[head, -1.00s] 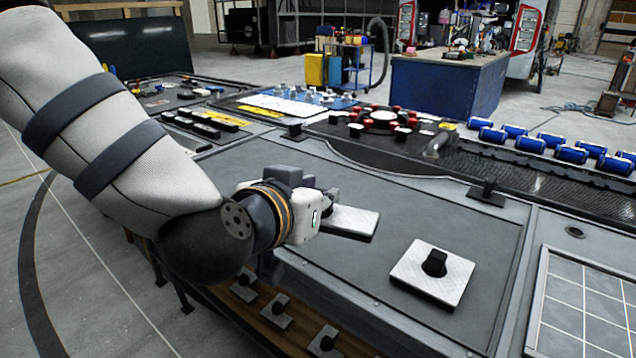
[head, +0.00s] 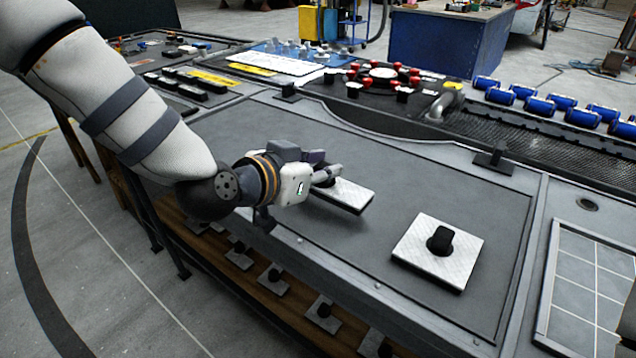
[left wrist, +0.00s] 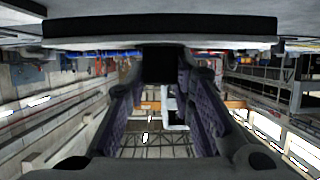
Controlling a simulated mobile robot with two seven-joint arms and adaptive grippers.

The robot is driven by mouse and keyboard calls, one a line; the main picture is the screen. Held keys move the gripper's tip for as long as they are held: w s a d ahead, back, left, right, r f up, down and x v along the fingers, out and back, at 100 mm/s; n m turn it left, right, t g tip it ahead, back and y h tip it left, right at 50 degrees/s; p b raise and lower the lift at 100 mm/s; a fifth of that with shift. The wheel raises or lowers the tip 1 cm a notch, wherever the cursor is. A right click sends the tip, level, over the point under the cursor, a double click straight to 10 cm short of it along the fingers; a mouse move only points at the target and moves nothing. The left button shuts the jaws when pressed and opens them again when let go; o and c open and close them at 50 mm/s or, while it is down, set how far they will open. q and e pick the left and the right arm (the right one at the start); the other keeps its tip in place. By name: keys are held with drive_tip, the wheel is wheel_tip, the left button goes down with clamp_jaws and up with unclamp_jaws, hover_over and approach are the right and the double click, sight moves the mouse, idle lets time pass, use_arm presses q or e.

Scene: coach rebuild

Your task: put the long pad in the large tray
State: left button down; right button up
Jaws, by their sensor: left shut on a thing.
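The long pad (head: 348,197) has a pale textured top, a dark underside and a black knob. It is at the near left part of the large, dark, shallow-rimmed tray surface (head: 400,165) on the bench. My left gripper (head: 328,177) comes in from the left and is shut on the pad's knob. In the left wrist view the knob (left wrist: 160,62) sits between the two fingers, with the pad's dark edge (left wrist: 160,29) across the top. The pad is at or just above the dark surface; I cannot tell whether it touches.
A squarer pale pad (head: 438,262) with a black knob lies on the dark surface to the right. A gridded panel (head: 588,285) is at the right edge. Blue cylinders (head: 540,106) line the back right. Several knobbed pads sit on a wooden shelf (head: 255,290) below.

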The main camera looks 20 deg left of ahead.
sight(318, 186)
use_arm(q)
drive_tip(key=f, duration=0.4)
drive_tip(key=shift+w+a+f+b, duration=0.2)
drive_tip(key=shift+a+f+b, duration=0.15)
drive_tip(key=shift+a+b, duration=0.05)
drive_tip(key=shift+r, duration=0.2)
use_arm(e)
drive_tip(key=shift+s+f, duration=0.55)
drive_tip(key=shift+s, duration=0.05)
use_arm(q)
drive_tip(key=shift+f, duration=0.15)
drive_tip(key=c, duration=1.4)
unclamp_jaws()
drive_tip(key=shift+o, duration=0.2)
